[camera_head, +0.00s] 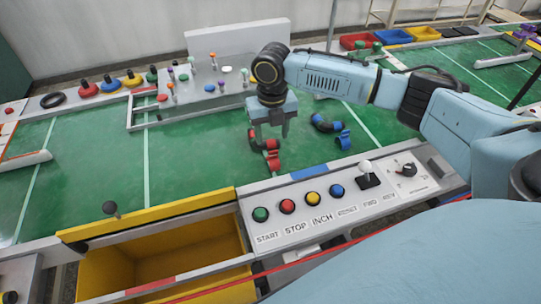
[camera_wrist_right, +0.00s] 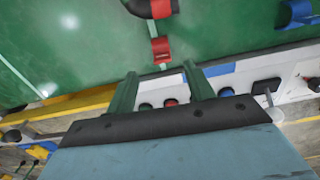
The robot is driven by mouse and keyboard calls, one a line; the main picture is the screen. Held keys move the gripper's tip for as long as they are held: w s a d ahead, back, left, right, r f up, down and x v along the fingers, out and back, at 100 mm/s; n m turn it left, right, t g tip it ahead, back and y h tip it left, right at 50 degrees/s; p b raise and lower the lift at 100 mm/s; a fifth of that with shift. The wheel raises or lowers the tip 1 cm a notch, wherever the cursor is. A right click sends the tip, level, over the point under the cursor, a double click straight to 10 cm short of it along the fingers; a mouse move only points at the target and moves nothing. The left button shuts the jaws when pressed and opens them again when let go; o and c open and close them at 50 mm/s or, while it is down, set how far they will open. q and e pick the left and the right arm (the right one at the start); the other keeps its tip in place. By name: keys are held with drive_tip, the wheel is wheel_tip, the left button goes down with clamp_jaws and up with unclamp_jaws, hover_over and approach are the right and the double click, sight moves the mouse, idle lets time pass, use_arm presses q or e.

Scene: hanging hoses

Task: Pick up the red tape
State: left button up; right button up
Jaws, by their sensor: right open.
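The red tape (camera_head: 273,161) is a small red loop lying on the green conveyor belt, just in front of a black hose with red ends (camera_head: 254,140). In the wrist view the red tape (camera_wrist_right: 160,50) lies beyond the fingertips, in line with the gap between them, and the hose (camera_wrist_right: 152,8) is cut off by the top edge. My right gripper (camera_head: 268,131) points down above the hose and tape in the head view. Its two green fingers (camera_wrist_right: 160,82) are apart with nothing between them. My left gripper is not in view.
A blue-ended hose (camera_head: 325,123) and a blue tape (camera_head: 343,140) lie to the right on the belt. A panel with several buttons (camera_head: 312,200) and a joystick edges the belt's front. A yellow bin (camera_head: 165,262) stands front left. The belt's left part is clear.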

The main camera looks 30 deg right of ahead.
sight(273, 158)
wheel_tip(273, 158, down, 3)
drive_tip(key=shift+s+f, duration=0.1)
drive_tip(key=shift+f, duration=0.35)
drive_tip(key=shift+f+b, duration=0.35)
drive_tip(key=f, duration=0.3)
drive_tip(key=f+b, duration=0.1)
drive_tip(key=shift+s+f, duration=0.25)
drive_tip(key=shift+s, duration=0.05)
drive_tip(key=shift+f, duration=0.1)
drive_tip(key=c, duration=1)
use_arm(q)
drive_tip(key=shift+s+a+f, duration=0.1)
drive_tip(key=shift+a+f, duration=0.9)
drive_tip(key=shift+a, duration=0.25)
use_arm(e)
drive_tip(key=shift+c, duration=0.2)
